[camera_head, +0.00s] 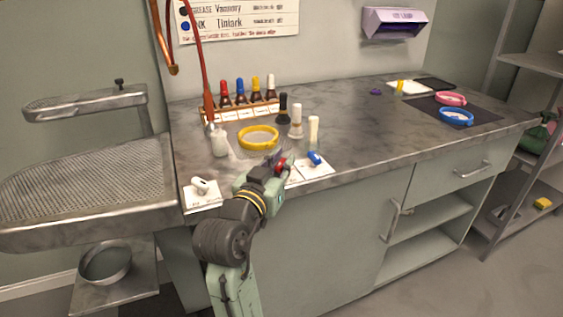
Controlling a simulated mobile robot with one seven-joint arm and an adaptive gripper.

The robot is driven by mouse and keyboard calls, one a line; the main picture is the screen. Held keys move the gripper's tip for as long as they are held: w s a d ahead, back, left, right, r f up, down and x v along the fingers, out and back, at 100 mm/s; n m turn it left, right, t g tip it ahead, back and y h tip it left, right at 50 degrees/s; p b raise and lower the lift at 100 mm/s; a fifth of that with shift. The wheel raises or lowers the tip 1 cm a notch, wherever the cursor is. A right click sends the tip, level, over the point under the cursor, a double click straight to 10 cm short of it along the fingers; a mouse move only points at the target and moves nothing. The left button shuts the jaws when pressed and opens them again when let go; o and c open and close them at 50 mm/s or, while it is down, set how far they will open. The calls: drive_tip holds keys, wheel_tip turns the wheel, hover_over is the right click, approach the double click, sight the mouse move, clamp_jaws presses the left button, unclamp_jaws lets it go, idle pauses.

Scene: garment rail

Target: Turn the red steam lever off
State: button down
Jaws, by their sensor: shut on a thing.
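The red lever (281,167) shows as a small red patch at the counter's front, mostly hidden by my gripper (274,164). My arm reaches up from below, and the dark fingers are shut on the lever. The lever's angle and its base cannot be made out behind the fingers. A blue lever (315,158) on a white label plate (318,169) stands just to the right. A white lever (201,185) on a similar plate (203,199) stands to the left of my arm.
A red hose (198,60) hangs at the back left. The counter's right middle (370,130) is clear.

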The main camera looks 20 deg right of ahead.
sight(296, 182)
drive_tip(key=shift+n+t+y, duration=0.3)
drive_tip(key=shift+s+d+r+n+t+y+p, duration=0.1)
drive_tip(key=shift+n+t+y+p, duration=0.75)
drive_tip(key=shift+y, duration=0.35)
drive_tip(key=n+t+y, duration=0.1)
drive_tip(key=n+y, duration=0.1)
drive_tip(key=y, duration=0.1)
drive_tip(key=shift+n+t+p, duration=0.25)
drive_tip(key=shift+p, duration=0.1)
drive_tip(key=shift+n+t+y, duration=0.25)
drive_tip(key=shift+n+y, duration=0.8)
drive_tip(key=shift+y, duration=0.65)
drive_tip(key=shift+n+t+y, duration=0.25)
drive_tip(key=shift+n+y, duration=0.8)
drive_tip(key=shift+y, duration=0.65)
drive_tip(key=c, duration=1.6)
unclamp_jaws()
drive_tip(key=shift+o, duration=0.2)
drive_tip(key=s, duration=0.7)
drive_tip(key=shift+s, duration=0.15)
